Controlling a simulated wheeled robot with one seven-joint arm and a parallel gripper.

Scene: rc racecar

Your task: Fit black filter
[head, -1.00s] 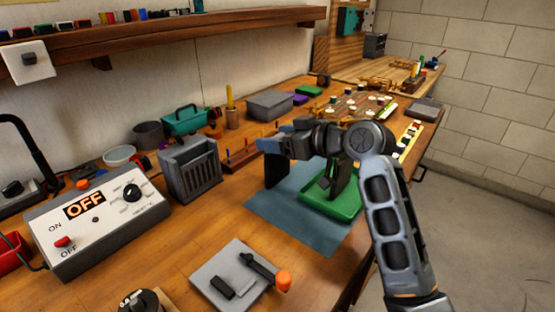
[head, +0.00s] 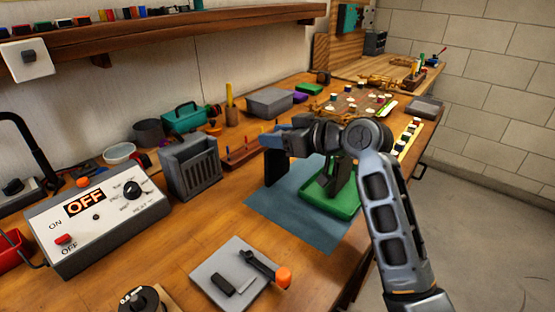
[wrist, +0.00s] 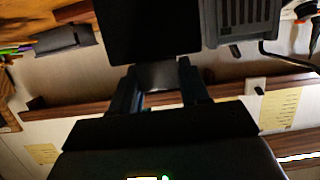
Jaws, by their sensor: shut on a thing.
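My gripper (head: 276,141) is shut on the black filter (head: 272,168), a flat dark panel that hangs down from the fingertips above the bench. In the wrist view the filter (wrist: 148,30) is a large black rectangle beyond the fingers (wrist: 158,82), with a grey piece between them. The grey slotted box (head: 190,167) stands on the bench left of the filter, with a clear gap between them in the head view. The box also shows in the wrist view (wrist: 243,20), right of the filter. The filter's lower edge is out of the wrist view.
A blue mat (head: 300,218) and a green tray (head: 340,208) lie below my arm. A control box marked OFF (head: 95,225) stands left of the slotted box. A grey plate (head: 210,273) with small parts lies in front. A teal toolbox (head: 187,118) stands behind. Bare wood lies before the slotted box.

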